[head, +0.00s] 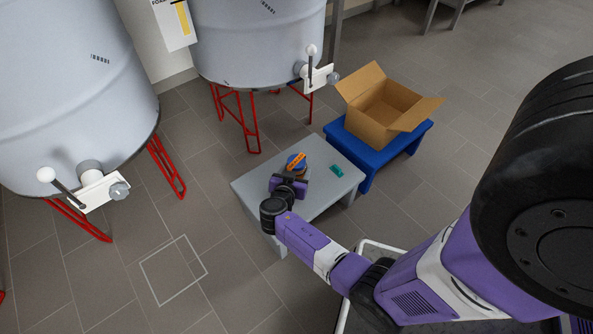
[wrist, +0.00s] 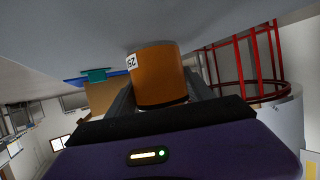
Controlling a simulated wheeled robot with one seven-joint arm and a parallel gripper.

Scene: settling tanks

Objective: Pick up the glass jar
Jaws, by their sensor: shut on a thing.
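The glass jar is an orange-brown cylinder (wrist: 158,75) with a white label in the wrist view, only part of the print showing. My gripper (head: 291,180) reaches in low over the table's near left part. In the wrist view its two dark fingers stand either side of the jar, shut on it. The jar appears to be at the tabletop; I cannot tell whether it touches it.
A small teal object (head: 336,170) lies on the table, right of the jar. An open cardboard box (head: 381,112) stands on a blue stand (head: 366,158) behind. Large tanks (head: 258,40) on red legs stand at the left and back. Floor at the front left is clear.

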